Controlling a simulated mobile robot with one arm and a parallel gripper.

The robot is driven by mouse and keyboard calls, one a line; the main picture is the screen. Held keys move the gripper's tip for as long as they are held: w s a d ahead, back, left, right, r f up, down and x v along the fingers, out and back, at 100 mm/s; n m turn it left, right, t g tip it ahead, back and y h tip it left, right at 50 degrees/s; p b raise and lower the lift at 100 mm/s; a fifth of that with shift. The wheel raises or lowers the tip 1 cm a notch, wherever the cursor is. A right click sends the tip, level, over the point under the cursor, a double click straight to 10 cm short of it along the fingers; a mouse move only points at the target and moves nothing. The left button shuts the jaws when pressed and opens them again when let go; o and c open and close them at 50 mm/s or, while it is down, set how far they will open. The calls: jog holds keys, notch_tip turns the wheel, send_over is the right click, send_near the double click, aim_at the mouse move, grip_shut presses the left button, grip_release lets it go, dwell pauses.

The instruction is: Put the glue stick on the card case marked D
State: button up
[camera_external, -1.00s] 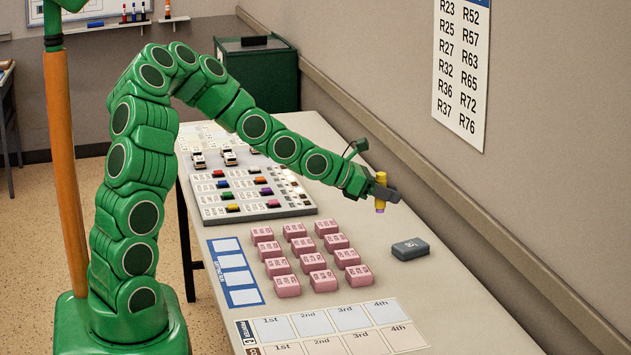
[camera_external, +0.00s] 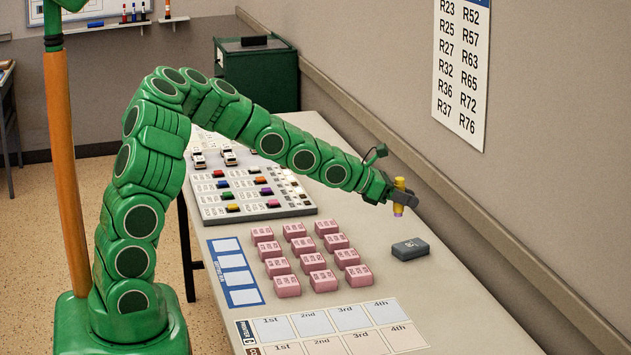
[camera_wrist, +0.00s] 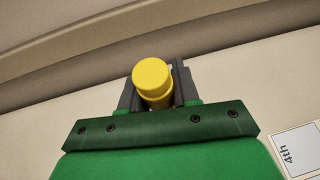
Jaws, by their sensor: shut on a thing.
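My gripper (camera_external: 399,195) is shut on the glue stick (camera_external: 400,186), a yellow cylinder with a purple lower end. It holds the glue stick roughly upright, above the table near the wall side. In the wrist view the yellow end of the glue stick (camera_wrist: 153,77) shows between the dark fingers of my gripper (camera_wrist: 154,95). A dark grey case (camera_external: 410,249) lies on the table below and slightly right of the glue stick, apart from it. A light mark is on its top, too small to read, so I cannot tell if it is D.
Several pink blocks (camera_external: 310,262) stand in rows left of the grey case. A grey board (camera_external: 254,194) with coloured pieces lies behind them. Printed sheets with 1st to 4th columns (camera_external: 331,322) lie in front. The wall (camera_external: 500,190) runs along the table's right side.

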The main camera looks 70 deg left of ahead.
jog(key=shift+w+a+f, duration=0.3)
jog(key=shift+w+f, duration=0.5)
jog(key=shift+f, duration=0.25)
jog(key=shift+w+a+f, duration=0.25)
jog(key=shift+w+f, duration=0.6)
jog(key=shift+f, duration=0.25)
jog(key=shift+w+a+f, duration=0.3)
jog(key=shift+w+f, duration=0.5)
jog(key=shift+f, duration=1.65)
jog(key=shift+f, duration=0.1)
jog(key=o, duration=1)
jog(key=shift+o, duration=0.2)
